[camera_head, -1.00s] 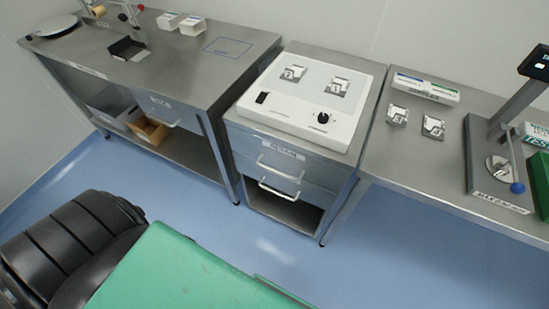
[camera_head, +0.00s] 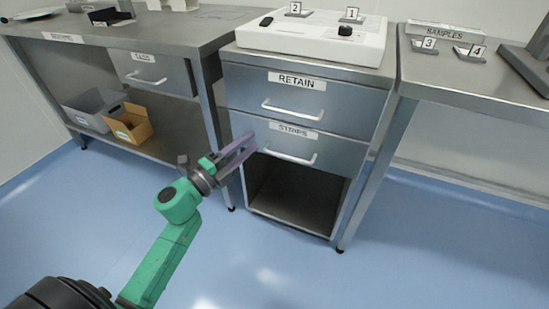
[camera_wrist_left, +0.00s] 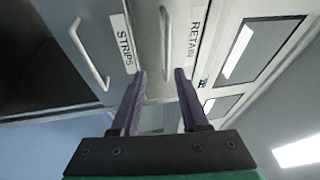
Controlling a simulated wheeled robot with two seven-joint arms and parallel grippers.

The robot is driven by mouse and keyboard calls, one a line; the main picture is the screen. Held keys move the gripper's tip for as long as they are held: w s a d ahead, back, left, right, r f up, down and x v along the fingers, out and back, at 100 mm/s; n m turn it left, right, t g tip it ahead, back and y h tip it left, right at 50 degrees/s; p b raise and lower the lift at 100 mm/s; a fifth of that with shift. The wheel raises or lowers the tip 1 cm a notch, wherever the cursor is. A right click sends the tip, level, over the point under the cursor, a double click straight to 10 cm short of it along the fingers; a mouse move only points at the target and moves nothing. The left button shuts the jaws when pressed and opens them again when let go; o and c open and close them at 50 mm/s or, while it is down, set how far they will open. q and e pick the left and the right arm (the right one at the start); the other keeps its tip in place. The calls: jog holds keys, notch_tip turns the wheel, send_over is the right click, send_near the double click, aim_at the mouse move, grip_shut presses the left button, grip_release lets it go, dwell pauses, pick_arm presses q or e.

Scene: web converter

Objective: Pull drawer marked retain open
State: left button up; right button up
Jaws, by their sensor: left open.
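The drawer marked RETAIN (camera_head: 345,110) is the upper drawer of the steel cabinet in the middle of the head view, and it looks shut. Its pale bar handle (camera_head: 293,112) runs across under the label. In the left wrist view that handle (camera_wrist_left: 165,40) stands upright in the picture, between the lines of my two fingers. My left gripper (camera_head: 247,148) is open and empty, with purple fingers, low and left of the RETAIN handle in the head view. It also shows in the left wrist view (camera_wrist_left: 160,75). Whether it touches anything is unclear.
The STRIPS drawer (camera_head: 345,158) sits directly below, shut, with its own handle (camera_head: 290,157). An open shelf space is under it. A white device (camera_head: 315,40) stands on the cabinet top. Benches flank the cabinet; the floor in front (camera_head: 270,260) is clear.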

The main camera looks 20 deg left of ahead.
aim_at(290, 114)
pick_arm(q)
jog(key=shift+m+h, duration=0.4)
jog(key=shift+m, duration=0.3)
jog(key=x, duration=0.9)
jog(key=d+r+p+x, duration=0.1)
jog(key=x, duration=0.4)
jog(key=shift+s+d, duration=0.15)
grip_shut()
